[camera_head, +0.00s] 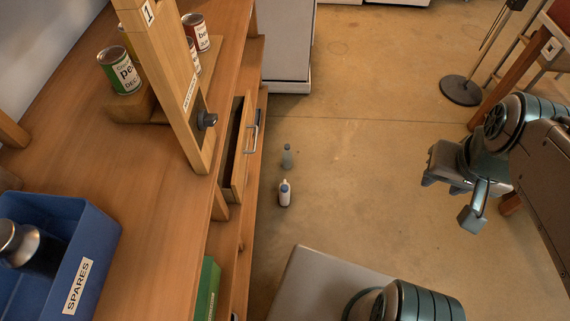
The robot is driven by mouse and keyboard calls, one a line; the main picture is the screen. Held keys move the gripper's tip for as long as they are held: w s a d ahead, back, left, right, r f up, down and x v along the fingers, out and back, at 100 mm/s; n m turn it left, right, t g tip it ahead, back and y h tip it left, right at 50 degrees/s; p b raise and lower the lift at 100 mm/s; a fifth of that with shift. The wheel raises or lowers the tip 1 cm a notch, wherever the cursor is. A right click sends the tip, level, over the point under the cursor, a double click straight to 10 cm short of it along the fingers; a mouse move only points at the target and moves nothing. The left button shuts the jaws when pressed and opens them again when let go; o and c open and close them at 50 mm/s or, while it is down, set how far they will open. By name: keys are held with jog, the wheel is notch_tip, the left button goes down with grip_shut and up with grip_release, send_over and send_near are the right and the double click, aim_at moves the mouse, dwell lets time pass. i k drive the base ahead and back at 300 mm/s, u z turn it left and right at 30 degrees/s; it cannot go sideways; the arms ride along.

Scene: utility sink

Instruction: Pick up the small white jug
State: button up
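A small white jug (284,194) with a blue patch stands on the floor in the head view, close to the right side of the wooden bench. My gripper (447,187) is in the air at the right, well apart from the jug. Its fingers look spread apart, with nothing visible between them.
A grey bottle (287,156) stands just behind the jug. The wooden bench (160,230) bears cans (121,71) and a blue SPARES bin (92,235); its drawer (240,150) is partly open. A round-based stand (461,91) is at the upper right. The middle floor is clear.

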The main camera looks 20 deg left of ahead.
aim_at(284, 189)
jog(key=u, duration=1.1)
jog(key=i, duration=0.5)
jog(key=k, duration=0.5)
jog(key=z, duration=1.3)
jog(key=i, duration=2.15)
jog(key=u, duration=2.95)
